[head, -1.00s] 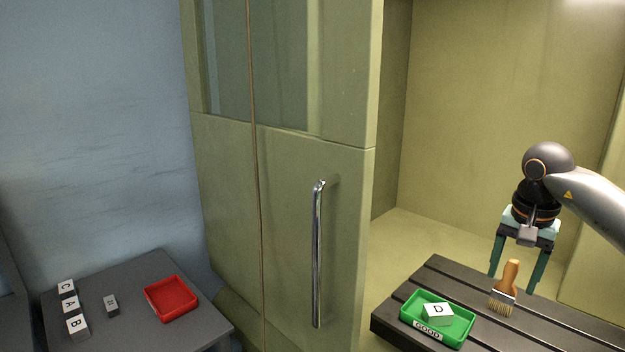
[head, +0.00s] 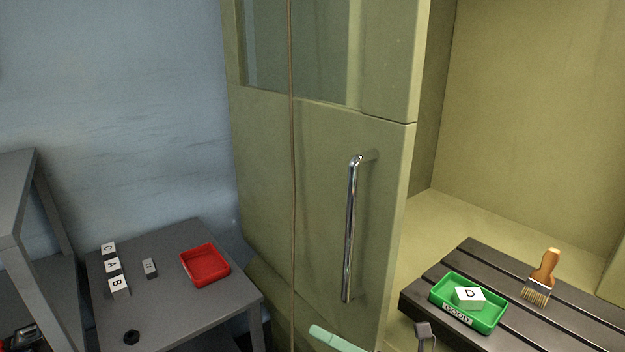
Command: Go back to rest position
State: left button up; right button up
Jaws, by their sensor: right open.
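My right gripper (head: 337,339) shows only in part at the bottom edge, in front of the cabinet door. One teal finger and a grey wrist part are visible; the rest is cut off. It is open, with nothing seen in it. The green tray (head: 489,324) marked GOOD holds a white block D (head: 469,294) on the slotted black table inside the cabinet. A brush (head: 544,276) with a wooden handle stands beside the tray, bristles down. My left gripper is not in view.
The cabinet door (head: 325,190) with a metal handle (head: 351,230) stands left of the opening. A grey side table (head: 200,310) holds a red tray (head: 222,278), blocks C, A and B (head: 113,267), a small grey block (head: 149,268) and a black nut (head: 131,337). Grey shelving (head: 18,190) is at far left.

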jog(key=s+d+f+m+t+h, duration=0.1)
jog(key=d+f+m+t+h, duration=0.35)
jog(key=m, duration=0.65)
jog(key=s+d+f+m+t+h, duration=0.2)
jog(key=d+f+m+h, duration=0.2)
jog(key=f+m+h, duration=0.5)
jog(key=s+d+f+m+g+h, duration=0.1)
jog(key=s+d+f+m+g, duration=0.1)
jog(key=s+f+m, duration=0.4)
jog(key=s+d+f+m+g+h, duration=0.1)
jog(key=s+d+f+m+g, duration=0.2)
jog(key=s+f+m, duration=0.4)
jog(key=shift+s+d+f+m, duration=0.3)
jog(key=shift+s+m, duration=0.2)
jog(key=shift+m, duration=0.3)
jog(key=shift+g, duration=0.25)
